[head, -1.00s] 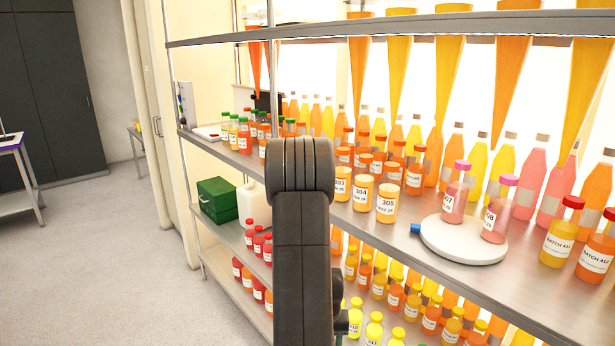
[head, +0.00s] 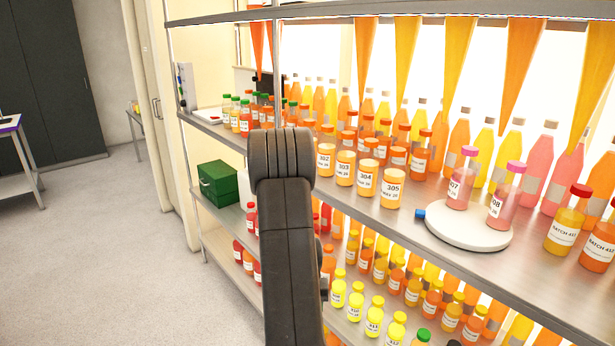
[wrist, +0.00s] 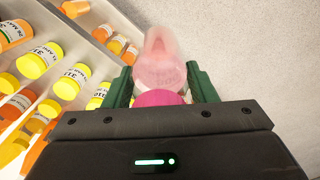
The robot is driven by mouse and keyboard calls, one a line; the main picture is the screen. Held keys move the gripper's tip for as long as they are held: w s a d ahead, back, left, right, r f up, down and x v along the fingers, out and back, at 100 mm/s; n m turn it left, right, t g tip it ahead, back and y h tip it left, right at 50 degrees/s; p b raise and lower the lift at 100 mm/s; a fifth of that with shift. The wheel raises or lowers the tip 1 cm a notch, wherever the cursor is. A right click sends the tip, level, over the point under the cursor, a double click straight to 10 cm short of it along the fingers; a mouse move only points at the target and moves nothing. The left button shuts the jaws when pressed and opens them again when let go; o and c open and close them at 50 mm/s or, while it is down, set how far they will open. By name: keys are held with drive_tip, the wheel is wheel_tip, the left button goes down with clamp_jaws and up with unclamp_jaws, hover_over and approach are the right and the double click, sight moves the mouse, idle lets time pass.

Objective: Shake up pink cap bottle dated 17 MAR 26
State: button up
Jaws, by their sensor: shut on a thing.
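My gripper (wrist: 160,88) is shut on a pink cap bottle (wrist: 160,62) in the wrist view, its green fingers on either side. The pink cap is toward me and the pale pink body points away, over grey floor. Its date cannot be read. In the head view my arm hides the gripper and this bottle. Two other pink cap bottles, 407 (head: 461,182) and 408 (head: 505,200), stand upright on a round white plate (head: 455,231) on the middle shelf. Their dates are too small to read.
The shelf edge (head: 470,252) runs along the right. Orange bottles 302 to 305 (head: 366,180) and red cap batch bottles (head: 569,222) flank the plate. Yellow cap bottles (wrist: 66,82) fill the shelf below. The floor (head: 130,260) at left is clear.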

drive_tip(key=s+d, duration=0.6)
drive_tip(key=w+a, duration=0.5)
drive_tip(key=shift+w+a+r, duration=0.15)
drive_tip(key=shift+w+r, duration=0.1)
drive_tip(key=shift+r, duration=0.05)
